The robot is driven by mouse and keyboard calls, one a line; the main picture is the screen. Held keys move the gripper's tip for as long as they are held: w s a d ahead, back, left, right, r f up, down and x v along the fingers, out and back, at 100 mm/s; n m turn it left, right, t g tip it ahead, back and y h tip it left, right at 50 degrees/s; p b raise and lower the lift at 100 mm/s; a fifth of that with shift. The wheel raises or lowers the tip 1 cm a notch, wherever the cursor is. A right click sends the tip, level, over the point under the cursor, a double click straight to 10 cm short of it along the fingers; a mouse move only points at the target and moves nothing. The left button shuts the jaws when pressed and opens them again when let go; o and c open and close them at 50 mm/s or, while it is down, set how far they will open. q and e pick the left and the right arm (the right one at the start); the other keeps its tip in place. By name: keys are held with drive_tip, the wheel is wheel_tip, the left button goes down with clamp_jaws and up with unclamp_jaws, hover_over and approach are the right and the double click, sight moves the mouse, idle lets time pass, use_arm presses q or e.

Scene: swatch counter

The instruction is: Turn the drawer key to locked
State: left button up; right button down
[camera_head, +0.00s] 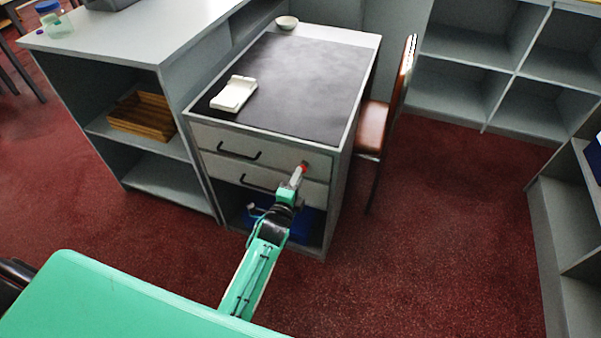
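The drawer cabinet (198,132) stands in the middle, with two drawers one above the other on its front. A small red key (304,165) shows at the right end of the upper drawer (225,140). The fingers hide part of the key. The view is too small to tell whether they are closed on it or how far it is turned.
A brown chair (372,128) stands close on the right. A grey shelf unit with a wooden crate (143,115) is on the left. Red floor (430,220) is free at right.

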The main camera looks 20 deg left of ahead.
use_arm(q)
drive_tip(key=shift+w, duration=1.5)
use_arm(e)
drive_tip(key=shift+w+r, duration=0.15)
use_arm(q)
clamp_jaws()
